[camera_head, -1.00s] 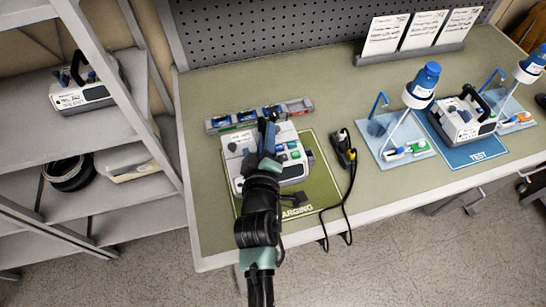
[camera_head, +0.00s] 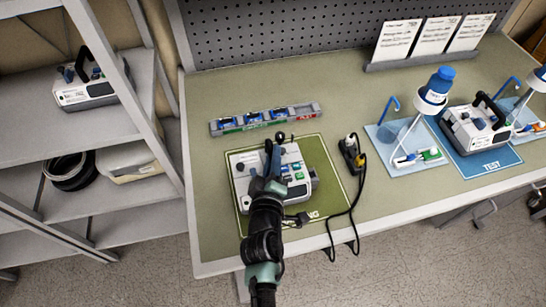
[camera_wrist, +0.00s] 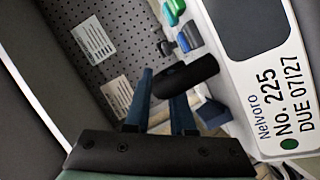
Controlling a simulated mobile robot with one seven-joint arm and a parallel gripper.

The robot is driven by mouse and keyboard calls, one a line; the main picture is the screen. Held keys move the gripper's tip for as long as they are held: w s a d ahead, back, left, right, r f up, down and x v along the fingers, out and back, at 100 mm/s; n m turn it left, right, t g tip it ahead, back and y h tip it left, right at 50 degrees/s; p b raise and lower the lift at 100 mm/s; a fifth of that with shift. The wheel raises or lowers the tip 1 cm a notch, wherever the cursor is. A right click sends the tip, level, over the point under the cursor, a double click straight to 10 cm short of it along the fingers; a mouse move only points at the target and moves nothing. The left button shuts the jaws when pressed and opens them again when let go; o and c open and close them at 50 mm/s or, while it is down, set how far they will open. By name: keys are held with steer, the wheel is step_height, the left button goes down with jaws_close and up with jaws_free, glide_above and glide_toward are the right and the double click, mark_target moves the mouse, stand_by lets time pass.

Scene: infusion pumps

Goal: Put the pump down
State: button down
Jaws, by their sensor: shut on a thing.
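A white and grey pump (camera_head: 243,193) with green and blue buttons is over the green charging mat (camera_head: 318,158), within its outline. I cannot tell whether its base touches the mat. My gripper (camera_head: 272,156) is above the pump and shut on its dark handle. The wrist view shows the black handle (camera_wrist: 190,75) between my blue fingers (camera_wrist: 165,88). There the pump's label (camera_wrist: 280,100) reads Nelvoro No. 225, due 07/27. My arm hides part of the pump and of the mat's front edge.
A grey tray with blue items (camera_head: 266,118) lies behind the mat. A black device with a cable (camera_head: 352,155) is to the right. Another pump (camera_head: 478,128) stands on the blue TEST mat (camera_head: 490,163). A shelf (camera_head: 100,190) at left holds a pump (camera_head: 88,82).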

steer(key=shift+w, duration=0.1)
steer(key=c, duration=0.8)
jaws_free()
steer(key=shift+f, duration=0.1)
steer(key=shift+o, duration=0.2)
steer(key=shift+s, duration=0.2)
steer(key=b+v, duration=0.2)
steer(key=v, duration=0.9)
steer(key=w+d+r+m+t+h, duration=0.1)
steer(key=w+r+m+t, duration=0.25)
steer(key=r, duration=1.05)
steer(key=w+d+r+m+t, duration=0.1)
steer(key=w+r+m+t, duration=0.2)
steer(key=r, duration=1)
steer(key=s+r+m+t, duration=0.2)
steer(key=s+r, duration=0.2)
steer(key=r, duration=1)
steer(key=s+r+m+t+y, duration=0.1)
steer(key=s+r+m+t, duration=0.2)
steer(key=r, duration=1.2)
steer(key=s+d, duration=0.1)
steer(key=s, duration=0.1)
steer(key=shift+s+r, duration=0.25)
